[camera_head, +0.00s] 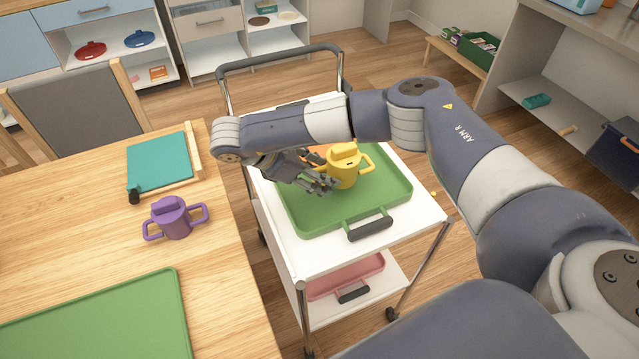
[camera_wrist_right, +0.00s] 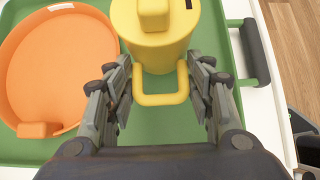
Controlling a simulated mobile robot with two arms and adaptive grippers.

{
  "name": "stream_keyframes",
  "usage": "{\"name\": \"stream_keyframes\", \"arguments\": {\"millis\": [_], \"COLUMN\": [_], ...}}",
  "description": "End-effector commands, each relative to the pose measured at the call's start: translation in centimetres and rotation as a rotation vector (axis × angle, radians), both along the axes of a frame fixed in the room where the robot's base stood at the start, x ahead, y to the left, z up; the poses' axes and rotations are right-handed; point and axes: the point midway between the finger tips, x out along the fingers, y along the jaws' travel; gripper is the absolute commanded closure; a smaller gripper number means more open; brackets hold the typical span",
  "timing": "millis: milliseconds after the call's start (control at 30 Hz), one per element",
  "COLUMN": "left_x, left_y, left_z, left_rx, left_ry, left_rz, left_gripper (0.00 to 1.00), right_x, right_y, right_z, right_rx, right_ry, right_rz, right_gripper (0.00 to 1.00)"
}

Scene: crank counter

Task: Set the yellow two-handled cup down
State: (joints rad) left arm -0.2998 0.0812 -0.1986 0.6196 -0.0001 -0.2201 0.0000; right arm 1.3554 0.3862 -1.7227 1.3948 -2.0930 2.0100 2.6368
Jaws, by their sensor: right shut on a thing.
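The yellow two-handled cup (camera_head: 343,168) is upright over the green tray (camera_head: 312,220) on the white trolley. It also shows at the top of the right wrist view (camera_wrist_right: 155,42), with one handle between my fingers. My right gripper (camera_head: 324,185) is shut on that handle; its fingers lie along both sides of it in the right wrist view (camera_wrist_right: 160,88). The other handle points away to the right in the head view. I cannot tell whether the cup's base touches the tray. My left gripper is not in view.
An orange dish (camera_wrist_right: 58,65) lies on the tray beside the cup. The tray's front part is bare. A wooden table (camera_head: 90,235) at left holds a purple two-handled cup (camera_head: 174,218), a teal board (camera_head: 160,160) and another green tray (camera_head: 100,320). The trolley's rail (camera_head: 280,55) stands behind.

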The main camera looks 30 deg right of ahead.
Motion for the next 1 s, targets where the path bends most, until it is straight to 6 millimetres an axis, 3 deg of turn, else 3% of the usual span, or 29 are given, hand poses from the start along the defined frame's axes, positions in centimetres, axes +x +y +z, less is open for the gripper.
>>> {"name": "stream_keyframes", "arguments": {"millis": [300,633,667,733,1000], "left_x": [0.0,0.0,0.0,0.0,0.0], "left_y": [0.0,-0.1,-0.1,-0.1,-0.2], "left_z": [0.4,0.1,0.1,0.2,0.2], "left_rx": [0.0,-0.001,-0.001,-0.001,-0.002], "left_ry": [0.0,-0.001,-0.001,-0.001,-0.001], "left_rz": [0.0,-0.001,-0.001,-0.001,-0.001], "left_gripper": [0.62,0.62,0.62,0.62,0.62], "right_x": [0.3,0.3,0.3,0.3,0.3], "right_y": [-0.3,-0.3,-0.2,-0.2,-0.3], "right_z": [-3.3,-3.8,-3.8,-3.7,-3.7], "right_rx": [-0.003,-0.001,-0.001,-0.001,-0.001], "right_ry": [0.001,0.0,0.0,0.0,0.0], "right_rz": [-0.002,-0.001,-0.001,-0.001,-0.001], "right_gripper": [0.84,0.84,0.46,0.31,0.31]}}
